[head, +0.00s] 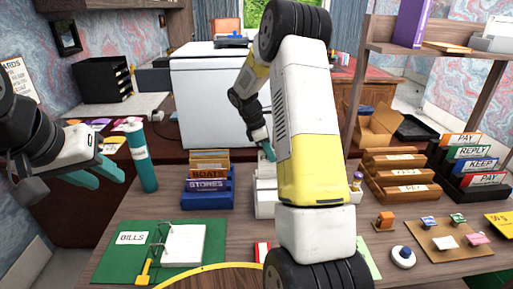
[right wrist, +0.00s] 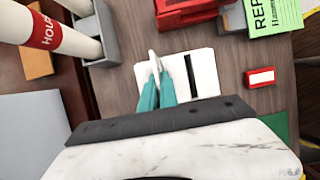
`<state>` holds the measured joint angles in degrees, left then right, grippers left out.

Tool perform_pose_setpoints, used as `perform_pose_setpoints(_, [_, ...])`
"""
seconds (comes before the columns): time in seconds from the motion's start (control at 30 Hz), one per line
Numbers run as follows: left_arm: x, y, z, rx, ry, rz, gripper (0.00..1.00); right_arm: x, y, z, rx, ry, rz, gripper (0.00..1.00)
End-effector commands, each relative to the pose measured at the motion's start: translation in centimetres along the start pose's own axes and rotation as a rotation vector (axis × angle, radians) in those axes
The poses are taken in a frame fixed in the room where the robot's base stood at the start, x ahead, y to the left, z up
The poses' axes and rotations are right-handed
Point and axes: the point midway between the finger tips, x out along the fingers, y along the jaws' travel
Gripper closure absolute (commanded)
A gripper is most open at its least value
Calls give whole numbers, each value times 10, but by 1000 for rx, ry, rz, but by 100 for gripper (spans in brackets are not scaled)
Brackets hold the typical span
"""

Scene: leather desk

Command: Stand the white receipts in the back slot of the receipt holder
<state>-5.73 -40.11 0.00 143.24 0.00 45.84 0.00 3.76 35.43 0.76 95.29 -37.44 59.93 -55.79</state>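The white receipt holder (head: 264,203) stands mid-desk, partly hidden behind my right arm in the head view. The right wrist view shows its white top (right wrist: 207,78) with one dark slot open on the front side. My right gripper (head: 268,155) is over the back part of the holder. In the right wrist view its teal fingers (right wrist: 164,80) are closed on the thin white receipts (right wrist: 154,60), seen edge-on. The fingers hide the back slot, so I cannot tell how deep the receipts sit. My left gripper (head: 98,174) is open and empty at the left, beside a teal bottle.
A blue card tray (head: 207,200) stands just left of the holder. A red tray (right wrist: 185,12) and white cylinders (right wrist: 60,38) are close by in the wrist view. A small red box (right wrist: 260,77) lies in front. The green bills mat (head: 125,250) lies front left.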

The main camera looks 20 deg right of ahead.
Motion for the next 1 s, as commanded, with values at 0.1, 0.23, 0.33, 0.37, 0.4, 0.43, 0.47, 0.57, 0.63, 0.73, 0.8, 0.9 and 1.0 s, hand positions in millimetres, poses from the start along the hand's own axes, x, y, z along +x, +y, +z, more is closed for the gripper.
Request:
perform_pose_setpoints(0.1, [0, 0, 0, 0, 0, 0, 64, 2, 0, -1, 0, 0, 0, 100])
perform_pose_setpoints(0.23, [0, 0, 0, 0, 0, 0, 64, 5, 0, -2, 0, 0, 0, 100])
perform_pose_setpoints(0.33, [0, 0, 0, 0, 0, 0, 64, 7, 0, -3, 0, 0, 0, 100])
perform_pose_setpoints(0.37, [0, 0, 0, 0, 0, 0, 64, 7, 0, -3, 0, 0, 0, 100])
perform_pose_setpoints(0.4, [0, 0, 0, 0, 0, 0, 64, 8, 0, -3, -1, 0, 0, 100])
perform_pose_setpoints(0.43, [0, 0, 0, 0, 0, 0, 64, 8, 0, -4, -1, 0, 0, 100])
perform_pose_setpoints(0.47, [0, 0, 0, 0, 0, 0, 64, 9, 0, -4, -1, 0, 0, 100])
perform_pose_setpoints(0.57, [0, 0, 0, 0, 0, 0, 64, 11, 0, -5, -1, 0, 0, 100])
perform_pose_setpoints(0.63, [0, 0, 0, 0, 0, 0, 64, 12, 0, -5, -1, 0, 0, 100])
perform_pose_setpoints(0.73, [0, 0, 0, 0, 0, 0, 64, 13, 0, -5, -1, 0, 0, 88])
perform_pose_setpoints(0.8, [0, 0, 0, 0, 0, 0, 64, 13, 0, -5, -1, 0, 0, 74])
perform_pose_setpoints(0.9, [0, 0, 0, 0, 0, 0, 64, 13, 0, -5, 0, 0, 0, 71])
perform_pose_setpoints(1.0, [0, 0, 0, 0, 0, 0, 64, 13, 0, -5, 0, 0, 0, 71])
